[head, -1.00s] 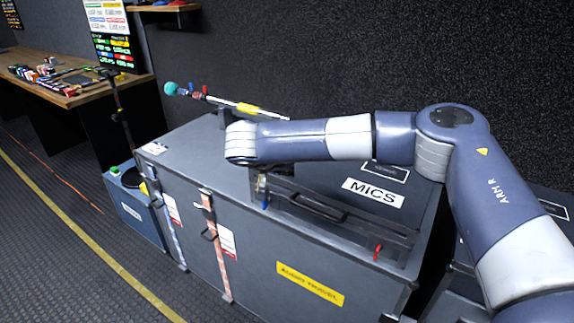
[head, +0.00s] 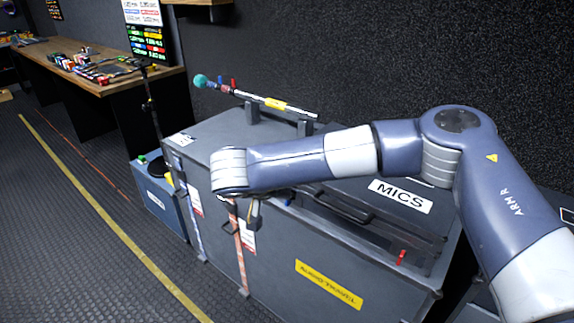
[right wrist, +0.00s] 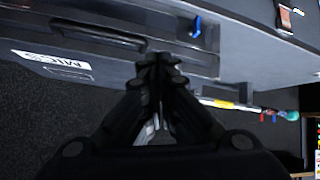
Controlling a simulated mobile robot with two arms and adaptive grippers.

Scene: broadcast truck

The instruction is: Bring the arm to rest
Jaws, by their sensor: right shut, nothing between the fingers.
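My right arm (head: 350,152), grey-blue and white and marked ARM R, reaches across the picture from the right, above the big grey case (head: 250,262). Its wrist end is over the case's front left part. My right gripper (head: 253,218) hangs below the wrist near the case's front upper edge and is mostly hidden by the arm. In the right wrist view the right gripper (right wrist: 158,62) is shut with its dark fingertips together and nothing between them. The case lid shows beyond the fingers. My left gripper is not in view.
The case carries a MICS label (head: 400,196), a dark handle and a red latch (head: 401,257). A boom pole (head: 275,103) with a teal tip rests on holders at the back. A blue box (head: 160,198) and a wooden desk (head: 98,78) stand left. The left floor is open.

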